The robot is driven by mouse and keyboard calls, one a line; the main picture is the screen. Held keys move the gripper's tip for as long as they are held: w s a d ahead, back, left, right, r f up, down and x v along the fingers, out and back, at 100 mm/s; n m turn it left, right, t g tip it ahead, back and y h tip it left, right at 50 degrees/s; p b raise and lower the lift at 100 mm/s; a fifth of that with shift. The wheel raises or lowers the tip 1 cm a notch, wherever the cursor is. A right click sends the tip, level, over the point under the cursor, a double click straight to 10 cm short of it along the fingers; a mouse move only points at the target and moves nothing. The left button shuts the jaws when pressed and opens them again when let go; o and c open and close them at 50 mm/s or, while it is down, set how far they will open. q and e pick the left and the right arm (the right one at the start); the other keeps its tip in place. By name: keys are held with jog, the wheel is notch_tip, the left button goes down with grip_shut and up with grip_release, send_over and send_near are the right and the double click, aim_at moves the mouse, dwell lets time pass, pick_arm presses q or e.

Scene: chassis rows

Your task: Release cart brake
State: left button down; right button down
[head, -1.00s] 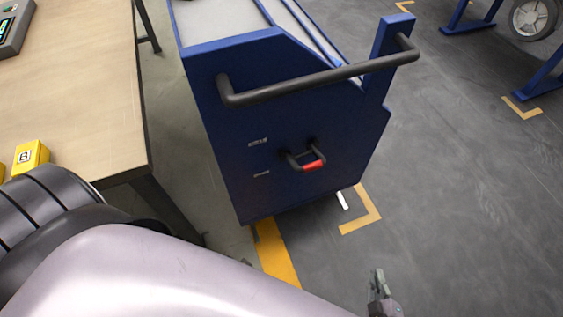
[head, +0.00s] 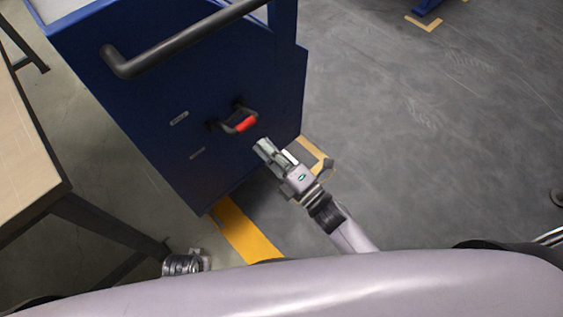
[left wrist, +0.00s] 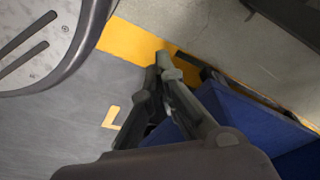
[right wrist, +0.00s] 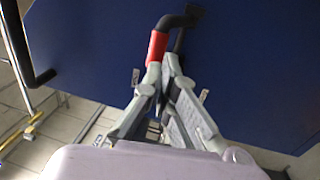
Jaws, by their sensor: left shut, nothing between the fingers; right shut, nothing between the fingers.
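The blue cart (head: 165,90) stands with its end panel facing me. A black brake handle with a red grip (head: 246,123) sits on that panel, below the black push bar (head: 185,42). My right gripper (head: 262,146) is shut and empty, just below and right of the red grip. In the right wrist view the red grip (right wrist: 157,47) is straight beyond the fingertips (right wrist: 168,62); I cannot tell if they touch. My left gripper (left wrist: 163,62) is shut and empty over the floor. Only part of the left arm (head: 183,264) shows in the head view.
A wooden-topped table (head: 25,150) stands left of the cart, its dark legs close to the left arm. A yellow floor stripe (head: 245,235) runs below the cart. Grey floor (head: 400,130) to the right is clear.

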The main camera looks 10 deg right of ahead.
pick_arm(q)
jog(key=shift+w+r, duration=0.1)
jog(key=shift+r, duration=0.1)
pick_arm(e)
jog(key=x, duration=0.4)
pick_arm(q)
jog(key=shift+r, duration=0.1)
